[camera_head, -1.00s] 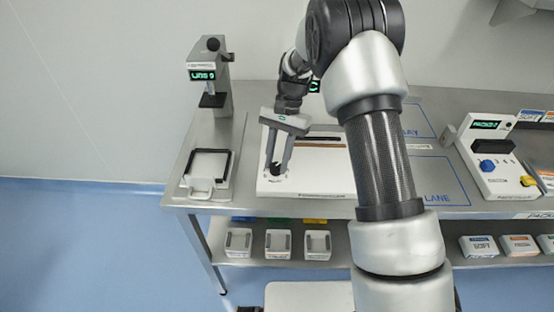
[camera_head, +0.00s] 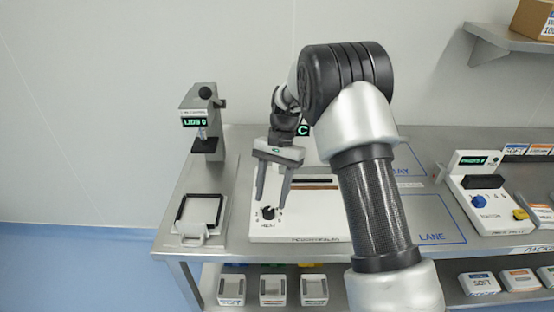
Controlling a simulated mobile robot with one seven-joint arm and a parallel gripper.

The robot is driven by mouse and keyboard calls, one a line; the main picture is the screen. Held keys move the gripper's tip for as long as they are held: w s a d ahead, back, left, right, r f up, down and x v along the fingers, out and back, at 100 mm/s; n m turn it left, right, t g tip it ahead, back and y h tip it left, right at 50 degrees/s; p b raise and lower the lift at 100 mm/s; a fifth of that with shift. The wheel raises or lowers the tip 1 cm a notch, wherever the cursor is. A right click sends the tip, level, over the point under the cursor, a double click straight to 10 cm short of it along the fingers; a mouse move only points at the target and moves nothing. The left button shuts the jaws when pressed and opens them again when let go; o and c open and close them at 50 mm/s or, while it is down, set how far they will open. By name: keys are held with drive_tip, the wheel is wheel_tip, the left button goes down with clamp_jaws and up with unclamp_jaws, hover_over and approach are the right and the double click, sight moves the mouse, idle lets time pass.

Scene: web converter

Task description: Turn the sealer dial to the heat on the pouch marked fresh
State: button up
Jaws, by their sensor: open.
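The sealer (camera_head: 325,228) is a white box with a dark slot on the steel bench, partly hidden behind my arm. Its black dial (camera_head: 268,213) sits at the front left of the white top, with small marks around it too small to read. My gripper (camera_head: 272,202) points down over the dial, its two fingers apart on either side of it in the picture. I cannot tell whether the fingers touch the dial. A green-lit display (camera_head: 303,130) behind my wrist is mostly hidden. I see no pouch marked fresh.
A press-like machine (camera_head: 203,125) with a green display stands at left, a framed tray (camera_head: 201,216) before it. At right is a white machine (camera_head: 487,204) with a blue knob (camera_head: 479,202). Small bins (camera_head: 272,289) sit on the lower shelf. A blue-outlined lane (camera_head: 432,220) is clear.

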drive_tip(key=v, duration=1.4)
drive_tip(key=shift+p, duration=0.3)
drive_tip(key=shift+r, duration=0.1)
